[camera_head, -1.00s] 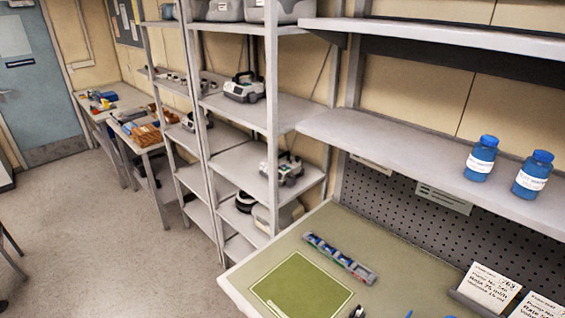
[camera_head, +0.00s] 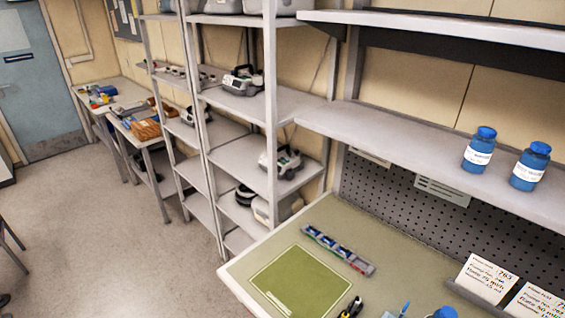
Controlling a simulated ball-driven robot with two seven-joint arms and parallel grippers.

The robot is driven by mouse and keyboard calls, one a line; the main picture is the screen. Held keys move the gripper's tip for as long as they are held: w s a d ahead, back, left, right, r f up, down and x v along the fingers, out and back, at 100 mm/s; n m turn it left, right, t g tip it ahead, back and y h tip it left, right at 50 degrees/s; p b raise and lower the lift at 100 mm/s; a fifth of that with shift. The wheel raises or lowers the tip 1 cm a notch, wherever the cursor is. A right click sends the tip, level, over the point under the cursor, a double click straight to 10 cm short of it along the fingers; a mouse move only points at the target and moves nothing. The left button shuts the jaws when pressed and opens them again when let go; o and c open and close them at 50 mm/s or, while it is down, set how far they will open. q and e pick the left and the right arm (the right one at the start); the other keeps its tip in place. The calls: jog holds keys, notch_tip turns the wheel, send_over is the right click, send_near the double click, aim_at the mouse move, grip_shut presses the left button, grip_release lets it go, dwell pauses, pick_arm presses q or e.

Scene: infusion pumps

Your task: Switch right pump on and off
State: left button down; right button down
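Neither of my grippers shows in the head view. No thing here can be told for sure as the right pump. A white and dark device with a handle (camera_head: 243,80) sits on the upper middle shelf of the metal rack. A similar white device (camera_head: 281,162) sits on the shelf below, partly behind a rack post. Whether either is a pump, and whether it is on or off, cannot be told. Two handwritten cards, a left one (camera_head: 487,279) and a right one (camera_head: 535,302), stand at the bench's back right; the right card is cut by the frame.
The workbench (camera_head: 330,228) bears a green mat (camera_head: 300,281), a strip of blue and grey parts (camera_head: 338,250) and a black-yellow tool (camera_head: 351,307). Two blue bottles (camera_head: 479,150) (camera_head: 530,167) stand on the shelf above. Open floor (camera_head: 100,235) lies left of the rack (camera_head: 270,120).

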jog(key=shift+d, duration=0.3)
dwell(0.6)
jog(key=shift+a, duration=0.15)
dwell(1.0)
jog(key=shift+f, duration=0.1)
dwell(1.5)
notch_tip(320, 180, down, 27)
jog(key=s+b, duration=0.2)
jog(key=b, duration=2.5)
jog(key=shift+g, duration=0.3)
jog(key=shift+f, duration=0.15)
